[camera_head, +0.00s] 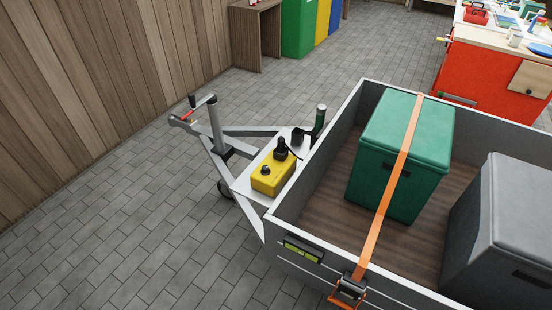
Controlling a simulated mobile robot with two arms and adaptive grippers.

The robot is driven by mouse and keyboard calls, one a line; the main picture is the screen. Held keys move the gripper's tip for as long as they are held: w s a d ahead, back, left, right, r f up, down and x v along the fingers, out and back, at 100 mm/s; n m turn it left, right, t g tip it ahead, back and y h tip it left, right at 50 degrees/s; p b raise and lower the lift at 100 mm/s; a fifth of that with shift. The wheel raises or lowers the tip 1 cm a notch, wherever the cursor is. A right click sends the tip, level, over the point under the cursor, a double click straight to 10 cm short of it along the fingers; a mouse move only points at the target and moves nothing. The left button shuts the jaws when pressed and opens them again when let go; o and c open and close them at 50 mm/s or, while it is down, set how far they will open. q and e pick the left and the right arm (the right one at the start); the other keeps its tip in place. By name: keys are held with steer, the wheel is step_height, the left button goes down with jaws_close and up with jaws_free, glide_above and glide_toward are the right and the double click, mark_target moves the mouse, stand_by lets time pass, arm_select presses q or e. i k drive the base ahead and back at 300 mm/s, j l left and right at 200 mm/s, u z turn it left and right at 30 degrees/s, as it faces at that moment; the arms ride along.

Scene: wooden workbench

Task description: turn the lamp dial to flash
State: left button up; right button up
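A yellow box (274,179) sits on the front of the trailer drawbar, just left of the trailer bed. A round black knob (265,170) is on its top, and a taller black part (281,149) stands at its back. I cannot tell for sure whether this is the lamp, and any dial marks are too small to read. Neither of my grippers is in view.
The grey trailer bed (318,252) holds a green case (385,185) under an orange strap (405,145), and a grey case (505,225). A metal drawbar (212,130) reaches left. Paved floor (120,230) is clear at left. A red workbench (490,75) stands back right.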

mark_target(264, 171)
steer(key=z, duration=0.3)
steer(key=i+j+z, duration=0.2)
steer(key=j+z, duration=0.15)
steer(key=z, duration=0.15)
steer(key=i+j+z, duration=0.15)
steer(key=j+z, duration=0.35)
